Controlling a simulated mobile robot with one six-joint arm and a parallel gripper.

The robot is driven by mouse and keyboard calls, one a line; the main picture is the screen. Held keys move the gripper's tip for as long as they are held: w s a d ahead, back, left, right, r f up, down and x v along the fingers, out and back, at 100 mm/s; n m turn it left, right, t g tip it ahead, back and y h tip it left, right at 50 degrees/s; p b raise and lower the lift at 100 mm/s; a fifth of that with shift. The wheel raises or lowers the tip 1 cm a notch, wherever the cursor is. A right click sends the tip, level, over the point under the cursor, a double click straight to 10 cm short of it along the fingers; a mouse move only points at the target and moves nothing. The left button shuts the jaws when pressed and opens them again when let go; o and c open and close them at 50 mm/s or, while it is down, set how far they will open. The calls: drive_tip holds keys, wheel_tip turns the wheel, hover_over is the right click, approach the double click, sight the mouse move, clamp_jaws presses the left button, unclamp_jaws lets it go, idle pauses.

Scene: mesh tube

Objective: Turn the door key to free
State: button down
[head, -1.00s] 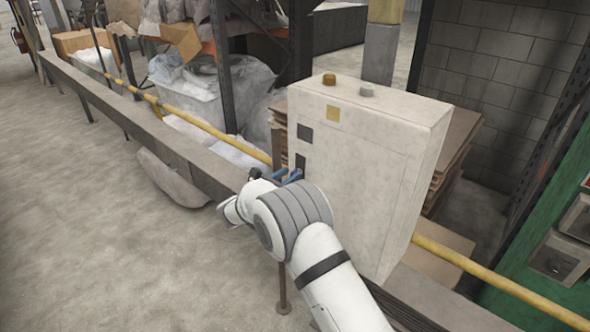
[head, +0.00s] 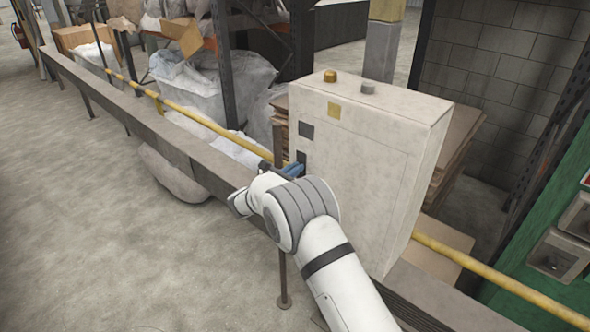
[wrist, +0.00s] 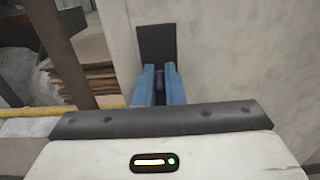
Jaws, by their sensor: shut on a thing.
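A pale cabinet (head: 365,170) stands in front of me. On its left front face is a dark lock plate (head: 301,157), also in the wrist view (wrist: 156,48). My gripper (head: 295,168) is at this plate, its blue fingers pointing at it. In the wrist view my gripper (wrist: 158,74) is shut on a small dark thing at the plate, which I take for the door key (wrist: 159,73). The fingers hide most of the key, so its angle cannot be told.
A yellow rail (head: 215,124) and a grey beam (head: 150,120) run past the cabinet. A dark square (head: 306,130) and a yellow square (head: 334,109) sit above the plate. Stacked boards (wrist: 85,65) stand behind. The floor (head: 90,240) at left is clear.

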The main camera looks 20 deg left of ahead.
drive_tip(key=shift+f+m+b, duration=0.25)
drive_tip(key=shift+m+b, duration=0.05)
drive_tip(key=shift+b, duration=0.65)
drive_tip(key=shift+f+m+b, duration=0.1)
drive_tip(key=shift+m+b, duration=0.2)
drive_tip(key=shift+b, duration=0.35)
drive_tip(key=m+b, duration=0.2)
drive_tip(key=b, duration=0.3)
drive_tip(key=shift+d+f, duration=0.15)
drive_tip(key=shift+f, duration=0.05)
drive_tip(key=m+b, duration=0.3)
drive_tip(key=b, duration=0.3)
drive_tip(key=m+b, duration=0.4)
drive_tip(key=b, duration=0.3)
drive_tip(key=m+b, duration=0.4)
drive_tip(key=b, duration=0.2)
drive_tip(key=shift+s+d+f, duration=0.25)
drive_tip(key=shift+d+f, duration=0.05)
drive_tip(key=shift+d, duration=0.1)
drive_tip(key=m+b, duration=0.2)
drive_tip(key=b, duration=0.2)
drive_tip(key=shift+m, duration=0.4)
drive_tip(key=shift+r+m+b, duration=0.1)
drive_tip(key=shift+m+b, duration=0.4)
drive_tip(key=shift+b, duration=0.1)
drive_tip(key=shift+r, duration=0.1)
